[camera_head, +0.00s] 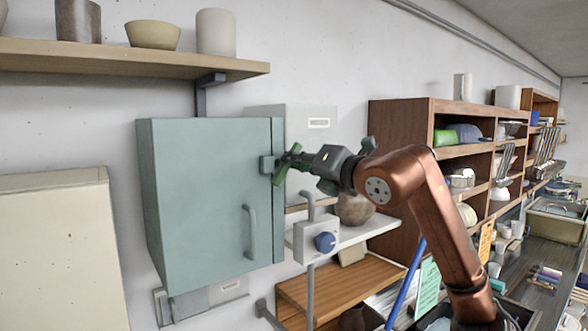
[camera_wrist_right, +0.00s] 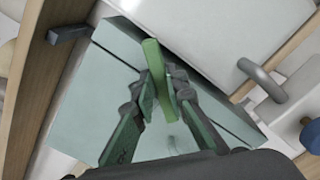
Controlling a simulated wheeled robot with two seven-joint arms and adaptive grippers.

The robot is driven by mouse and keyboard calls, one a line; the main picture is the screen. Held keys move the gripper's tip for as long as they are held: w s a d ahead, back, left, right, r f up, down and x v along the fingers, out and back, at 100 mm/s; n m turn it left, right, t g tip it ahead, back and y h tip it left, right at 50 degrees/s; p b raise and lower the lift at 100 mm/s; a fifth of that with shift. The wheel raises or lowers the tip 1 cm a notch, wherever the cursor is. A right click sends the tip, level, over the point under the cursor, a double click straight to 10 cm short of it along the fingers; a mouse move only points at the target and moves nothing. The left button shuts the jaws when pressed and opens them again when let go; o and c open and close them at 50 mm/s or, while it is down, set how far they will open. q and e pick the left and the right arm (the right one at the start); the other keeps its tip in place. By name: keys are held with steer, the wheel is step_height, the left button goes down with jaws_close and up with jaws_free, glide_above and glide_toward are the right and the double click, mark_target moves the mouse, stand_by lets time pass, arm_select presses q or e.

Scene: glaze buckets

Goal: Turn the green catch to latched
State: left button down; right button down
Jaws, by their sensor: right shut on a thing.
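The green catch (camera_head: 287,164) is a short lever on the right edge of a teal wall cabinet (camera_head: 195,200). In the head view it stands tilted, its top leaning right. My right gripper (camera_head: 291,163) reaches it from the right and is shut on it. In the right wrist view the catch (camera_wrist_right: 156,72) shows as a green bar between the two fingers of the right gripper (camera_wrist_right: 164,90). The fingers hide part of the catch and its mount. The cabinet door looks closed, with a vertical handle (camera_head: 250,232) below the catch. My left gripper is not in view.
A wooden shelf (camera_head: 120,58) with pots hangs above the cabinet. A grey box with a blue knob (camera_head: 325,242) and a pipe stands below my right gripper. Wooden shelving (camera_head: 400,125) stands to the right, behind my right arm. A beige panel (camera_head: 60,250) is at left.

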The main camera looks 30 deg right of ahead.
steer(key=shift+d+f+m+b, duration=0.15)
steer(key=shift+m+b, duration=0.5)
steer(key=shift+m, duration=1.05)
steer(key=shift+f+m+b, duration=0.15)
steer(key=shift+m+b, duration=0.55)
steer(key=shift+m, duration=1)
steer(key=shift+d+f+m+b, duration=0.15)
steer(key=shift+m+b, duration=0.5)
steer(key=shift+m, duration=1.05)
steer(key=shift+a, duration=0.1)
steer(key=c, duration=1.9)
jaws_free()
steer(key=shift+c, duration=0.2)
steer(key=s+d, duration=0.1)
steer(key=s, duration=1.1)
